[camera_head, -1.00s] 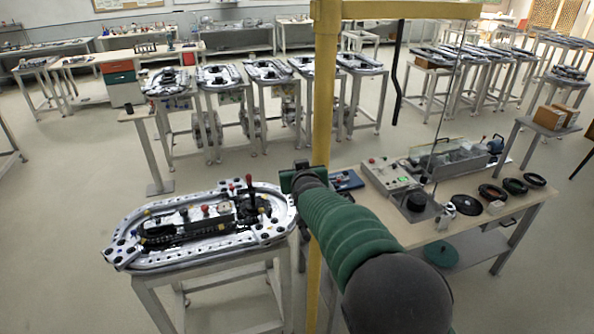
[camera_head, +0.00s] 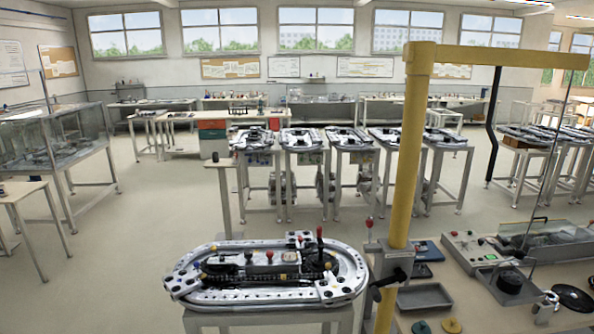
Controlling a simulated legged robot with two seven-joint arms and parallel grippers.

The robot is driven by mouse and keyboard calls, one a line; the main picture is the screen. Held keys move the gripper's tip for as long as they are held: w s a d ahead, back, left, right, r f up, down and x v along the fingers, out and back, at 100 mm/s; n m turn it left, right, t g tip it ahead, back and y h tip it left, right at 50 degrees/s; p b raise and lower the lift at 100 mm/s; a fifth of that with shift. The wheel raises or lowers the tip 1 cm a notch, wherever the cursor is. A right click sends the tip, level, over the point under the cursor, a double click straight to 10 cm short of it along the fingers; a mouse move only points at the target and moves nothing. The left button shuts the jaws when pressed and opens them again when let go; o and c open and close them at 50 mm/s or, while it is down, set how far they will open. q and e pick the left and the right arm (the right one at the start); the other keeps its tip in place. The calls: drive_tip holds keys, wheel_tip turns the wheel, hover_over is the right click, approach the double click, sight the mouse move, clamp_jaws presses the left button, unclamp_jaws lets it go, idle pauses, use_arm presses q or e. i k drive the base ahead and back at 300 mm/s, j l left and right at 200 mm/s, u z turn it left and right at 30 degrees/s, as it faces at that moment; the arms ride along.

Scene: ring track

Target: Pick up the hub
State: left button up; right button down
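Neither of my grippers shows now. I cannot tell for certain which part is the hub. On the right-hand bench, a dark round part (camera_head: 510,281) sits on a grey square plate. A flat black disc (camera_head: 573,297) lies to the right of it. A small silver and black part (camera_head: 546,304) stands between them near the bottom edge. Nothing is seen touching these parts. The bench's right end is cut off by the frame.
An oval ring track (camera_head: 205,292) stands on a table at the lower middle. A yellow post (camera_head: 405,165) with an overhead beam rises at the bench's left end. A grey tray (camera_head: 424,296) and a control box (camera_head: 473,249) are near it. Open floor lies to the left.

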sight(509, 282)
drive_tip(key=z, duration=1.4)
drive_tip(key=i+l+u, duration=0.2)
drive_tip(key=u, duration=0.3)
drive_tip(key=i+l+u, duration=0.15)
drive_tip(key=u, duration=0.35)
drive_tip(key=l+u, duration=0.35)
drive_tip(key=u, duration=0.15)
drive_tip(key=i, duration=0.05)
